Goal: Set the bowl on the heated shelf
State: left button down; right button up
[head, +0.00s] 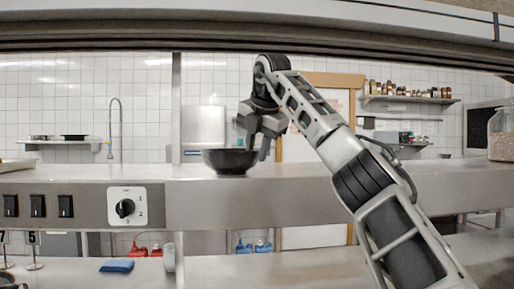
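A dark bowl (228,163) stands upright on the steel heated shelf (290,203), near its front edge and left of the picture's middle. My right gripper (257,148) is at the bowl's right side, pointing down. One finger shows just outside the right rim, and the other seems to be at or inside the rim. The view does not show clearly whether the fingers press on the rim or stand a little apart from it. My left gripper is not in view.
A control panel with black switches (38,206) and a knob (125,208) is on the shelf's front at left. The lower counter holds a blue cloth (117,265). A clear container (501,134) stands far right.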

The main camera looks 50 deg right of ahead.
jog(key=v, duration=1.2)
dwell(0.3)
